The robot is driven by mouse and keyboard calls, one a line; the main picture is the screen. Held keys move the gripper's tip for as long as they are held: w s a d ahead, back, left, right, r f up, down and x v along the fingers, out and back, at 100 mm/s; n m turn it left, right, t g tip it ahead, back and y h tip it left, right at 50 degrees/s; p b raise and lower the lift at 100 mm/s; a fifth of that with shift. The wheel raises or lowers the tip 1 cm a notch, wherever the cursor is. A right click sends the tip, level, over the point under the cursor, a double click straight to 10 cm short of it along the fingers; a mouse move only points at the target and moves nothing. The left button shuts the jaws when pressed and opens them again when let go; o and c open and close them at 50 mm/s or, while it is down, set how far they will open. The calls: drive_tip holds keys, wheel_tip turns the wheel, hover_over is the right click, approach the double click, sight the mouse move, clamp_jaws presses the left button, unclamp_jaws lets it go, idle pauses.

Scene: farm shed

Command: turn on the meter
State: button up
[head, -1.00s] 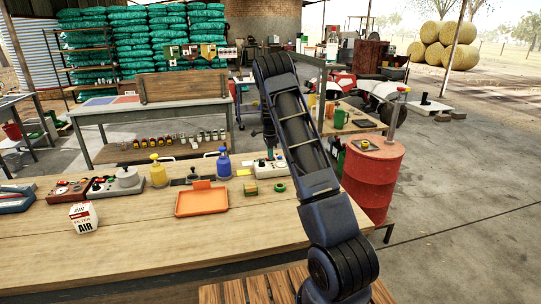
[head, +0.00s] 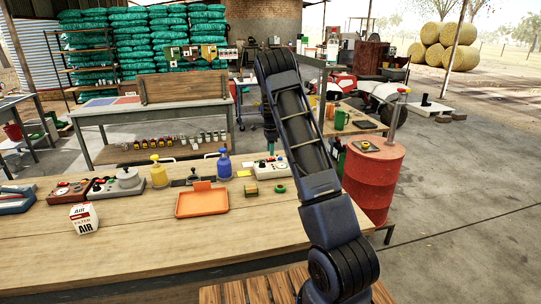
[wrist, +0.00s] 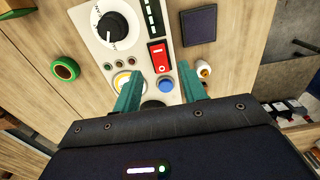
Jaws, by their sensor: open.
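The meter (head: 272,168), a pale box with a control panel, lies on the wooden workbench (head: 140,226). In the wrist view its panel (wrist: 112,62) shows a black dial (wrist: 118,26), a red rocker switch (wrist: 159,57), a blue button (wrist: 166,84) and a yellow-ringed button (wrist: 122,80). The red switch shows just beyond the fingertips. In the head view my gripper (head: 271,149) is over the meter's back edge. Contact cannot be told.
A dark square pad (wrist: 199,25) lies beside the panel.

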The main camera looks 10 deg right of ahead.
sight(270, 159)
wheel_tip(270, 159, up, 7)
idle(0.3)
drive_tip(key=shift+r, duration=0.2)
drive_tip(key=s+r+n+t+y, duration=0.1)
drive_tip(key=s+r+n, duration=0.3)
drive_tip(key=s+r, duration=0.75)
drive_tip(key=s+r+n+t, duration=0.1)
drive_tip(key=s+r+n, duration=0.55)
drive_tip(key=s, duration=0.85)
drive_tip(key=s+a+n+t+h, duration=0.1)
drive_tip(key=s+n, duration=0.6)
drive_tip(key=s, duration=2.2)
drive_tip(key=shift+s+a+f+t, duration=0.25)
drive_tip(key=shift+s+a+t, duration=0.15)
drive_tip(key=shift+a+t, duration=0.35)
drive_tip(key=shift+n, duration=0.25)
drive_tip(key=shift+c, duration=0.4)
